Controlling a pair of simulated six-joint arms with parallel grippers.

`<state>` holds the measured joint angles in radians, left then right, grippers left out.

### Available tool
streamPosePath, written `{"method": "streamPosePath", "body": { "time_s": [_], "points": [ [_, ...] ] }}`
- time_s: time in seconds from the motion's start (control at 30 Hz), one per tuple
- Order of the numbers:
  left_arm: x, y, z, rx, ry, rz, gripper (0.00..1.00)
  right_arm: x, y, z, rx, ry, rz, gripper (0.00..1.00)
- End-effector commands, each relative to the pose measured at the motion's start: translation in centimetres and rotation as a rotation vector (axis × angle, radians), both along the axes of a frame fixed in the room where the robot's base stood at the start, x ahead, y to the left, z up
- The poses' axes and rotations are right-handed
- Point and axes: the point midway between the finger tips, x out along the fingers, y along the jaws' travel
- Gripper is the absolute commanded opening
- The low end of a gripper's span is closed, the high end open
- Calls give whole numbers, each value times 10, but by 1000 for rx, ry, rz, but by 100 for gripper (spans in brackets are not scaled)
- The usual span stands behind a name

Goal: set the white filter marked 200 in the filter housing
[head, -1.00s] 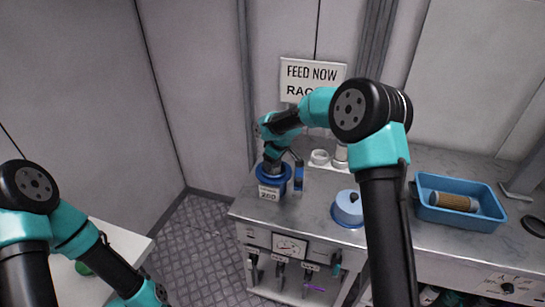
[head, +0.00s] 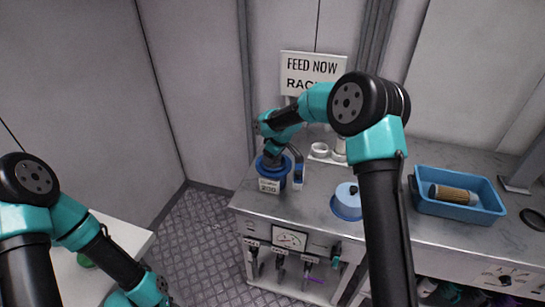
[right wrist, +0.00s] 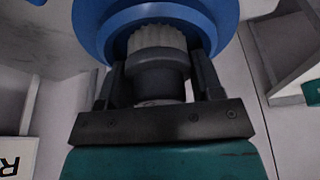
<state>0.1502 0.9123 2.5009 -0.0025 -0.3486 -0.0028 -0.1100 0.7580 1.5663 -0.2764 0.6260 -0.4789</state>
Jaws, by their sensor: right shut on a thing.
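The blue filter housing (head: 260,171) stands at the left end of the grey counter, with a tag reading 200 on its front. My right gripper (head: 272,157) is over its mouth, pointing down. In the right wrist view, my right gripper (right wrist: 158,90) is shut on the dark grey end of the white ribbed filter (right wrist: 158,38). The filter's far part passes inside the blue housing ring (right wrist: 205,22), so its far end and any marking on it are hidden. My left arm is at the lower left of the head view, with its gripper out of frame.
A blue lid-like part (head: 347,203) lies on the counter right of the housing. A blue tray (head: 460,213) holds a tan filter (head: 453,194). A white holder (head: 320,150) stands behind.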

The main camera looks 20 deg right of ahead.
Motion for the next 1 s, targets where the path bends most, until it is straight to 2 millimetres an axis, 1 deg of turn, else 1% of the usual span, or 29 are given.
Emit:
{"method": "streamPosePath", "body": {
  "time_s": [0.03,0.33,0.8,0.83,1.0],
  "points": [
    [0,0,0,0,0,0,43,-1,0,-5,0,8,1,18],
    [0,0,0,0,0,0,43,-2,0,-11,-1,13,1,17],
    [0,0,0,0,0,0,43,-3,-1,-14,-2,16,0,17],
    [0,0,0,0,0,0,43,-3,-1,-14,-2,16,0,63],
    [0,0,0,0,0,0,43,-4,-2,-15,-1,17,-1,79]
  ]
}}
